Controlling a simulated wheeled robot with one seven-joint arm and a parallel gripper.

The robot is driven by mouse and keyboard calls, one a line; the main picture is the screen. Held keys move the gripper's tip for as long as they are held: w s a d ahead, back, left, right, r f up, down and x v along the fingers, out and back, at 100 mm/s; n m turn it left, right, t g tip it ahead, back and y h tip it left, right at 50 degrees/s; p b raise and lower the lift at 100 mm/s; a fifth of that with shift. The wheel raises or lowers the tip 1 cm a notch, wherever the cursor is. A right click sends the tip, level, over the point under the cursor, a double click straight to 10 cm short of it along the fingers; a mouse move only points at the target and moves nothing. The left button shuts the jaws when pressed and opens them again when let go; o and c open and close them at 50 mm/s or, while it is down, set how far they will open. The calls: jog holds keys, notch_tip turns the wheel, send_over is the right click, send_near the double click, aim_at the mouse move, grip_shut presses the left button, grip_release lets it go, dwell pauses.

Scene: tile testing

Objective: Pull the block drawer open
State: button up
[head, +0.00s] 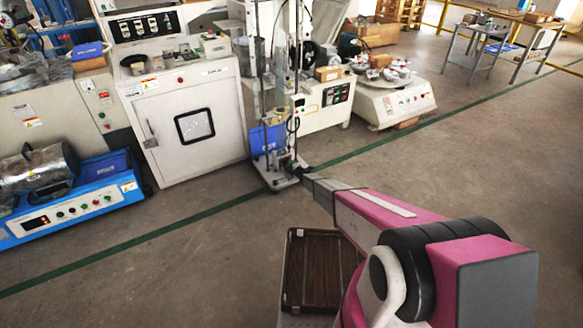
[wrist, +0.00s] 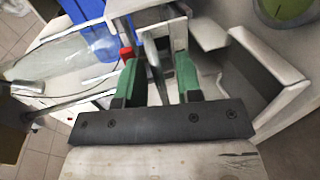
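I cannot pick out the block drawer for certain in either view. My gripper (wrist: 157,68) shows in the wrist view with two green fingers standing apart. A thin pale upright strip (wrist: 153,52) shows in the gap between them, and I cannot tell whether the fingers touch it. A pale open box-like part (wrist: 270,95) lies right of the fingers; it could be the drawer or a housing. In the head view my pink arm reaches forward to the foot of a tall test stand (head: 272,170), where the gripper is small and dark.
A blue container (head: 268,138) stands on the test stand; a blue thing (wrist: 88,12) also shows in the wrist view. A white cabinet (head: 190,125) stands left of the stand, a white machine (head: 395,103) to the right.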

grip_shut()
jog(key=f+v, duration=0.2)
jog(key=v, duration=0.9)
jog(key=shift+s+d, duration=0.2)
jog(key=shift+s, duration=0.1)
jog(key=shift+f, duration=0.1)
grip_release()
